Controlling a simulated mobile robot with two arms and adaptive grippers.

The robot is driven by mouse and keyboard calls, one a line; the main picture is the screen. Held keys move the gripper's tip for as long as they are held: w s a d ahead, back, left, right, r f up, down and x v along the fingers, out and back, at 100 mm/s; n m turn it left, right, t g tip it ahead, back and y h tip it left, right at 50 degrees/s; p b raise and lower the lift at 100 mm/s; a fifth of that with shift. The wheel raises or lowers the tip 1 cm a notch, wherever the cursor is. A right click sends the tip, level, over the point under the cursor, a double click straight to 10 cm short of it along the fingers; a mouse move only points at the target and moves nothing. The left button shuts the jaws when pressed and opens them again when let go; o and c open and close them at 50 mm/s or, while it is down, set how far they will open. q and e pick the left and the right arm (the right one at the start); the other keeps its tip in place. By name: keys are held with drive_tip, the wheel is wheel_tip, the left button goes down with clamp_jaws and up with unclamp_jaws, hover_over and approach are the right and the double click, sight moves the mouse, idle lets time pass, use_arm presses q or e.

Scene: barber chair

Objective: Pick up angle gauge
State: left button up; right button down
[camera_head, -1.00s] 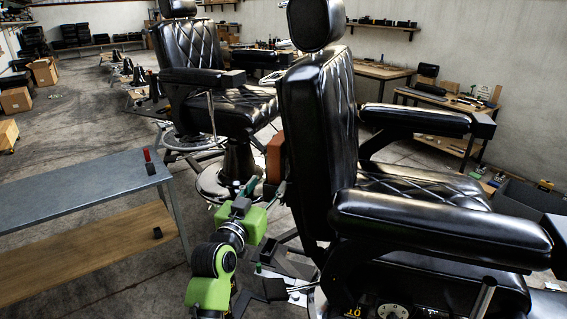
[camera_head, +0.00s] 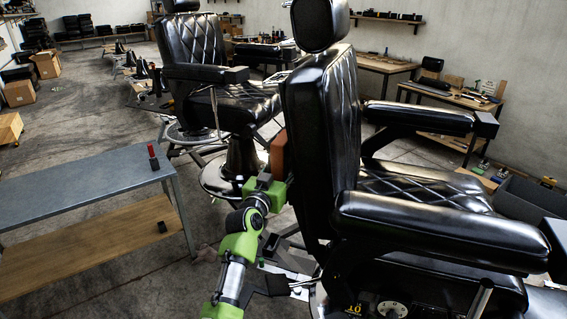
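I cannot tell for sure which thing is the angle gauge. A small upright red and black object (camera_head: 153,157) stands near the right end of the grey metal table top. A small dark block (camera_head: 162,227) sits on the wooden shelf below it. One green and black arm of mine, taken as my left, rises from the bottom to the left of the near chair. Its wrist end reaches the chair's backrest, and the fingers are too dark or hidden to read. My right gripper is out of view.
A black barber chair (camera_head: 318,140) fills the middle and right, close to my arm. A second chair (camera_head: 195,65) stands behind it. A brown-orange block (camera_head: 279,157) shows beside the near backrest. The grey table (camera_head: 75,190) is at left, with open concrete floor beyond. Workbenches line the back wall.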

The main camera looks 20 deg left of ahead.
use_arm(q)
clamp_jaws()
drive_tip(key=shift+a+r, duration=0.1)
drive_tip(key=shift+r, duration=0.05)
